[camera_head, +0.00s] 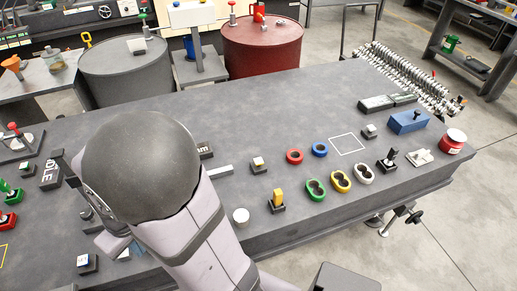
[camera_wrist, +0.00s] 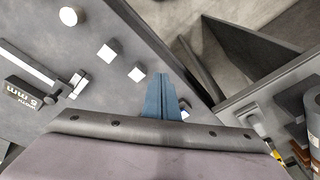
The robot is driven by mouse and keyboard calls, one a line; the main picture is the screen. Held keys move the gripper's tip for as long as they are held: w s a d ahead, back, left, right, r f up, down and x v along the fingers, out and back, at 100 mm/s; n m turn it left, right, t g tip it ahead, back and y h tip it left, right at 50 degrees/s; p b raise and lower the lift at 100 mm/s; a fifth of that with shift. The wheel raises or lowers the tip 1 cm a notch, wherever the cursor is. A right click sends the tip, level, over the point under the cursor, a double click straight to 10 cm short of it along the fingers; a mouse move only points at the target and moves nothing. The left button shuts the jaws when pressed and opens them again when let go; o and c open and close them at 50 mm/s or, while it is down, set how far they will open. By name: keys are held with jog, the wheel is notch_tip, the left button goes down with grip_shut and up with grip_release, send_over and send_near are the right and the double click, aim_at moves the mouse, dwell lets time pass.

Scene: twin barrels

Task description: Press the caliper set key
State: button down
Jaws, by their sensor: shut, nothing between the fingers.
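In the wrist view a pale caliper-like bar (camera_wrist: 28,62) with a small slider block (camera_wrist: 77,84) lies at the left. A dark display block (camera_wrist: 24,96) beside it reads "5 mm", upside down. Another white key (camera_wrist: 184,104) is partly hidden behind my gripper. I cannot read which is the set key. My gripper (camera_wrist: 162,80) is shut and empty, its blue fingers together near the lower keys; contact cannot be told.
In the head view my arm hides part of the grey bench (camera_head: 300,120). A dark barrel (camera_head: 140,70) and red barrel (camera_head: 262,45) stand behind.

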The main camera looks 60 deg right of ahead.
jog(key=w+d+r+m+t+y+p, duration=0.1)
jog(key=w+d+m, duration=0.15)
jog(key=d, duration=1.05)
jog(key=w+d+m+t+y+p, duration=0.1)
jog(key=w+d+m+p, duration=0.15)
jog(key=d, duration=1.05)
jog(key=m+t+h, duration=0.4)
jog(key=m+t, duration=0.1)
send_over(261, 162)
jog(key=shift+d+f+b, duration=0.1)
jog(key=shift+f+b, duration=0.25)
jog(key=shift+f, duration=0.6)
notch_tip(261, 162, down, 8)
jog(key=b, duration=0.2)
jog(key=shift+r+b, duration=0.2)
jog(key=shift+b, duration=0.15)
jog(key=shift+f+b, duration=0.6)
jog(key=shift+b, duration=0.1)
